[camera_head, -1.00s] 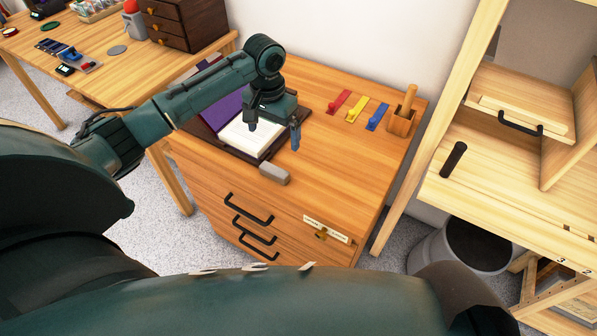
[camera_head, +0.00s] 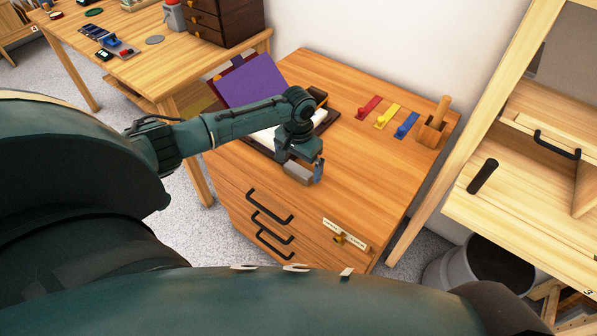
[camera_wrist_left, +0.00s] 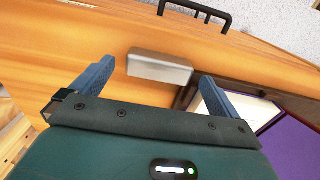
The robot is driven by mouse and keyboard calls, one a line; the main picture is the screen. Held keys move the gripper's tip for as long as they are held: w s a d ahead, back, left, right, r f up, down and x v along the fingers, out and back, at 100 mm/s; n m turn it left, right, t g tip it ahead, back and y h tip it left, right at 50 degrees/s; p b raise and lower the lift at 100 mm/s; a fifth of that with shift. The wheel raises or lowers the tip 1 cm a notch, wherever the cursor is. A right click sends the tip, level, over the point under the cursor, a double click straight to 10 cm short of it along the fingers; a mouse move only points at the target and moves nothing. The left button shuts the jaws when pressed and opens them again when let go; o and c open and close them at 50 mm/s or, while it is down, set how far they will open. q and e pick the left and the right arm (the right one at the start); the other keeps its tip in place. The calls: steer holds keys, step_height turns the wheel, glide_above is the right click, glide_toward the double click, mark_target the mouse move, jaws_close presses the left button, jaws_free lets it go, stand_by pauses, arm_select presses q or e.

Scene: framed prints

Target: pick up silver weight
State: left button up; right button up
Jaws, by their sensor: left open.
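The silver weight (camera_wrist_left: 160,67) is a small grey block with rounded edges. It lies on the wooden cabinet top near the front edge, beside the dark tray. In the head view the weight (camera_head: 298,173) is partly covered by my left gripper (camera_head: 301,168). In the left wrist view my left gripper (camera_wrist_left: 152,78) is open, with one blue finger on each side of the weight and clear gaps to both. Whether the fingers are down at its height, I cannot tell. My right gripper is not in view.
A dark tray (camera_head: 258,146) with an open purple-covered book (camera_head: 252,82) lies behind the weight. Red, yellow and blue hooks (camera_head: 387,117) and a wooden holder (camera_head: 431,134) stand at the back right. The cabinet top right of the gripper is clear.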

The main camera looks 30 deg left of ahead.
arm_select(q)
steer(key=shift+f, duration=0.5)
steer(key=shift+r, duration=0.1)
steer(key=c, duration=1.3)
